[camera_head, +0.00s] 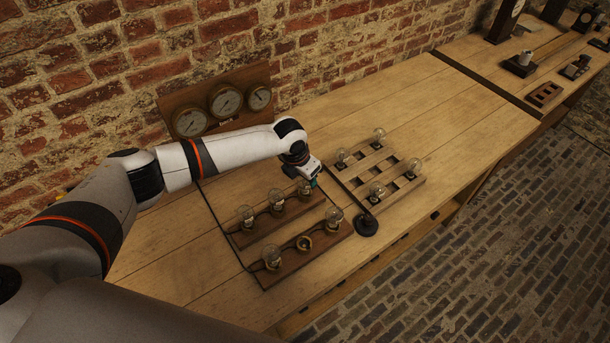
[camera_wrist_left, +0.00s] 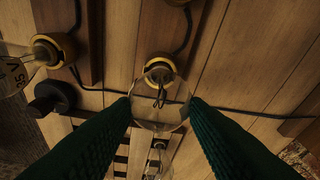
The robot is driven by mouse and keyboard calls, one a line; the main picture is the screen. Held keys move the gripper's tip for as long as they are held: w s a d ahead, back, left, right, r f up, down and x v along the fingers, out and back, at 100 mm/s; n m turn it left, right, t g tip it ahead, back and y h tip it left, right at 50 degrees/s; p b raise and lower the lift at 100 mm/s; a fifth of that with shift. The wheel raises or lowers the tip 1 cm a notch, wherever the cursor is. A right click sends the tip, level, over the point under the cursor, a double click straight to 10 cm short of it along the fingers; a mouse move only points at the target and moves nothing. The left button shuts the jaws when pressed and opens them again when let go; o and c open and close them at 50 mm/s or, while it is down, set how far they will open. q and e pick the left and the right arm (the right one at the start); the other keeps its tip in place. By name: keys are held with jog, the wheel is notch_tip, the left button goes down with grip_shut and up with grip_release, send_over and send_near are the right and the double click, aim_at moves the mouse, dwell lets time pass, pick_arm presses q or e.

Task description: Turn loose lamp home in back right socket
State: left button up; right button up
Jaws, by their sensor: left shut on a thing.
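A clear glass lamp (camera_wrist_left: 158,114) sits between my left gripper's green fingertips in the left wrist view, its base at a brass socket (camera_wrist_left: 160,70) on a dark wooden strip. My left gripper (camera_wrist_left: 160,110) is shut on this lamp's bulb. In the head view my left gripper (camera_head: 306,182) reaches down over the back right socket of the near lamp board (camera_head: 290,264), and the lamp (camera_head: 304,190) shows just below it. Whether the lamp is fully seated cannot be told. My right gripper is not in view.
Close by stand other lamps: one (camera_head: 277,199) in the back row and one (camera_head: 333,218) in front. An empty-looking socket (camera_head: 304,243) is in the front row. A black round knob (camera_head: 366,225) and a rack of lamps (camera_head: 376,190) lie right. Gauges (camera_head: 225,101) stand behind.

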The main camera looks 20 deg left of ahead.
pick_arm(q)
jog(key=o, duration=0.9)
jog(key=shift+r, duration=0.1)
